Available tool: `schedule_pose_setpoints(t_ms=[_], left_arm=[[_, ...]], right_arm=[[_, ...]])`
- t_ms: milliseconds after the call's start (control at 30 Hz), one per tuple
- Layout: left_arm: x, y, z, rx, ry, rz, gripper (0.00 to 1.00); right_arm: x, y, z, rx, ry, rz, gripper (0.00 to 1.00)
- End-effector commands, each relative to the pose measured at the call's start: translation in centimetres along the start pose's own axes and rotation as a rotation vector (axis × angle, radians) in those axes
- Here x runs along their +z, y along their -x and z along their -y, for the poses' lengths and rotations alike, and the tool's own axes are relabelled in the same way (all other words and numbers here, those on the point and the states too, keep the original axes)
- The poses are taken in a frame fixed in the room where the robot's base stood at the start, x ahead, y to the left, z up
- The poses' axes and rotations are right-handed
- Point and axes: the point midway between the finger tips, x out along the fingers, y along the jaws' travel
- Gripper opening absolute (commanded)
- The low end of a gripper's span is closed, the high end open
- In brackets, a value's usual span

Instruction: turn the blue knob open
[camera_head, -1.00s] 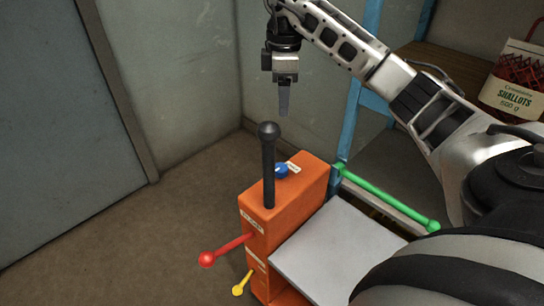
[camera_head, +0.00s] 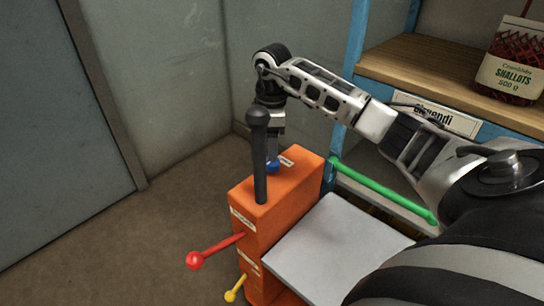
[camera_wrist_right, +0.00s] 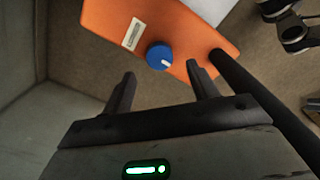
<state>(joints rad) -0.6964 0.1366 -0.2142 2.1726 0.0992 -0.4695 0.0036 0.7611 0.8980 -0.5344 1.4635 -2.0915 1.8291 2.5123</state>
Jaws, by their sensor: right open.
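The blue knob (camera_wrist_right: 159,56) sits on top of the orange box (camera_wrist_right: 185,25), with a white pointer mark on it. In the head view the knob (camera_head: 272,167) is partly hidden behind the black lever. My right gripper (camera_wrist_right: 160,85) is open. In the right wrist view its two fingers stand apart on either side of the knob's line, and the knob shows just beyond them. In the head view my right gripper (camera_head: 271,150) points down above the knob, partly behind the lever. I cannot tell whether the fingers touch it. My left gripper is not in view.
A black upright lever (camera_head: 259,155) stands close to the knob. A red lever (camera_head: 214,251) and a yellow lever (camera_head: 236,288) stick out of the box front. A green bar (camera_head: 385,190) and a grey plate (camera_head: 335,245) are to the right. A wooden shelf (camera_head: 420,65) holds a shallots sack (camera_head: 513,62).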

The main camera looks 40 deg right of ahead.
Motion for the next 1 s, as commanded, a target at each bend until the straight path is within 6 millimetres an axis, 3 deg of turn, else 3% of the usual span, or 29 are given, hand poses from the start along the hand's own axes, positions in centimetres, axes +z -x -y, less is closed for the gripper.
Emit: schedule_pose_setpoints(t_ms=[100,300,667,700,867,1000], left_arm=[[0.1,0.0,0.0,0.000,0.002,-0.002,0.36],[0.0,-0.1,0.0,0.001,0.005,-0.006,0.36],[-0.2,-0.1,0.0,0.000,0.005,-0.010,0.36],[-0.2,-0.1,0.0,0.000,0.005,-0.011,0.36],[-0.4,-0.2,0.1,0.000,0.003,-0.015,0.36],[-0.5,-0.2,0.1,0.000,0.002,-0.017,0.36]], right_arm=[[0.0,-2.4,0.0,-0.002,0.000,0.002,0.59],[0.0,-4.6,0.0,-0.001,-0.001,0.001,0.59],[0.0,-5.2,0.0,0.001,0.000,0.000,0.59],[0.0,-5.2,0.0,0.001,0.000,0.000,0.56],[0.0,-5.2,0.0,0.001,0.000,0.000,0.14],[0.0,-5.1,0.0,0.000,0.001,0.000,0.14]])
